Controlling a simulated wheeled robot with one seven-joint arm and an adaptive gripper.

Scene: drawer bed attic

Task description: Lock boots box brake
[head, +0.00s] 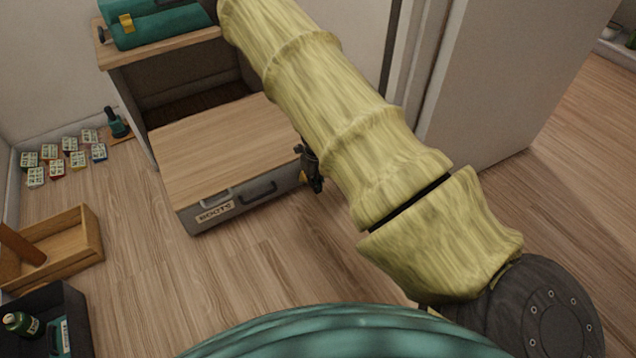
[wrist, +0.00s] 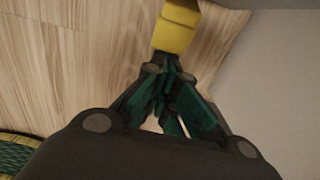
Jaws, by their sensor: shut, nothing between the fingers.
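The boots box (head: 210,165) is a wide drawer with a wooden top and a grey front labelled BOOTS. It stands pulled out from under the wooden cabinet, with a dark handle on its front. My gripper (head: 316,184) is at the right end of the box front, mostly hidden by my yellow-sleeved arm. A small yellow piece (head: 303,177) shows beside it at the box corner. In the wrist view, my gripper (wrist: 172,90) has its fingers together just below a yellow block (wrist: 176,28), which looks like the brake. I cannot tell whether they touch.
A teal case (head: 160,25) lies on the cabinet top. Small cards (head: 65,158) and a stamp-like tool (head: 117,123) are on the floor at left. A wooden tray (head: 75,245) and a dark crate (head: 75,310) stand at lower left. Floor before the box is clear; a wall panel (head: 500,80) stands right.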

